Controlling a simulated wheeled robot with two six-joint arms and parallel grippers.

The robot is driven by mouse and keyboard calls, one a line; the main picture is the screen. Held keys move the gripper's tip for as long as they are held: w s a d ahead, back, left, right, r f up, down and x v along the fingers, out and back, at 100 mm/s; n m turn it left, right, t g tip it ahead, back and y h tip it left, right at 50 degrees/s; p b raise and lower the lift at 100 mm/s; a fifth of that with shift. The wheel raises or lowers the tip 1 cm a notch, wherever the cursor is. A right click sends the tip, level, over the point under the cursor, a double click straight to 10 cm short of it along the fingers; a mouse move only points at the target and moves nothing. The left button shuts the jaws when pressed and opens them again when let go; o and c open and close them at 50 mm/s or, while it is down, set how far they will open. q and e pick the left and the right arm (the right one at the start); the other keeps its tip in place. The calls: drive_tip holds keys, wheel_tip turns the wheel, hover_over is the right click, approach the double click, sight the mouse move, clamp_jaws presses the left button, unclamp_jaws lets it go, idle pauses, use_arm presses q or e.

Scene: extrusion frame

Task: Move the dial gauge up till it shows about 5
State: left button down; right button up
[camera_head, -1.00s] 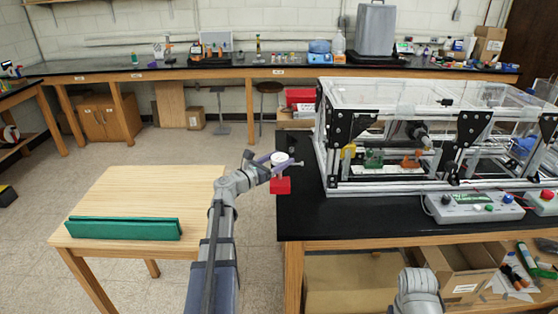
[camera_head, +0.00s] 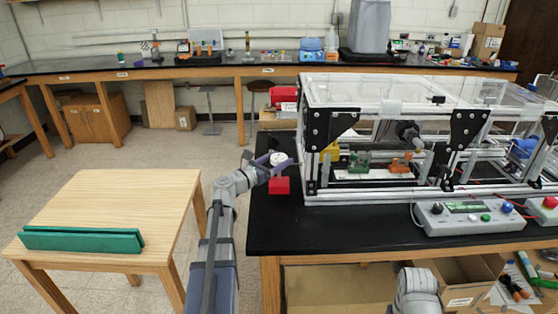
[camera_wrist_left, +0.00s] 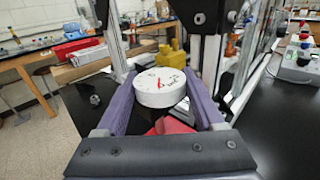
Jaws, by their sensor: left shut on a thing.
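My left gripper (camera_head: 282,164) is shut on the dial gauge. The gauge (camera_wrist_left: 159,88) has a round white face with a red needle and sits between the purple fingers in the left wrist view. Its red block (camera_head: 279,186) hangs below the gripper in the head view and partly shows under the dial in the wrist view. The gauge is in front of the left end of the extrusion frame (camera_head: 395,199), apart from it. The numbers on the face are too small to read. My right gripper is out of view; only part of that arm shows at the bottom.
The black bench (camera_head: 340,225) carries the frame and a grey control box (camera_head: 470,217) with buttons. Inside the frame are a yellow part (camera_head: 331,151), a green part (camera_head: 358,161) and an orange part (camera_head: 400,163). A wooden table (camera_head: 120,205) with a green bar (camera_head: 82,239) stands left.

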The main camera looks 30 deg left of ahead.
sight(279, 174)
use_arm(q)
drive_tip(key=shift+f, duration=0.1)
drive_tip(key=shift+w+d+f+b, duration=0.1)
drive_tip(key=shift+d+f+b, duration=0.05)
drive_tip(key=shift+f+b, duration=1.15)
drive_tip(key=shift+w+d, duration=0.25)
drive_tip(key=shift+d, duration=0.25)
idle(6.1)
